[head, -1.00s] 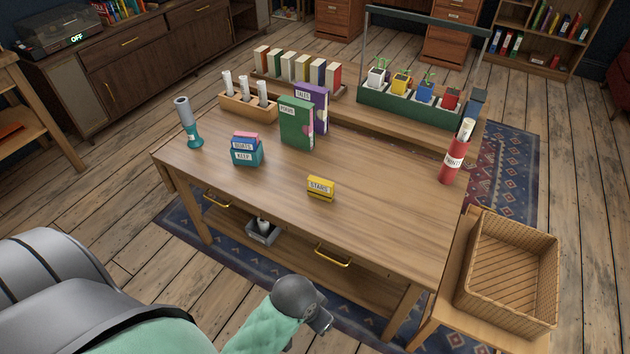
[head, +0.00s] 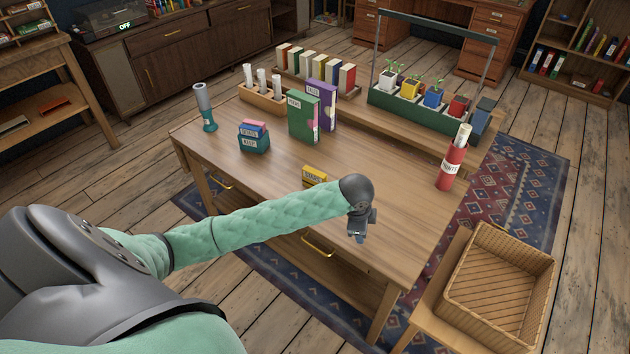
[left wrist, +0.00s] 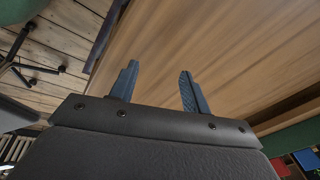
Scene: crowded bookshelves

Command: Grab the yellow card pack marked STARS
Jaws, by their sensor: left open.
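The yellow card pack marked STARS (head: 314,174) lies on the wooden table (head: 270,180), near its front middle. Its lower right part is hidden behind my left arm. My left gripper (head: 359,238) is over the front part of the table, to the right of the yellow pack and apart from it. In the left wrist view its two blue fingers (left wrist: 158,88) are spread with nothing between them, over bare wood. The yellow pack does not show in the left wrist view. My right gripper is in neither view.
Green (head: 301,117) and purple boxes stand behind. A red tube (head: 452,166) is at the right edge; a wicker basket (head: 497,288) is right. The table's middle is clear.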

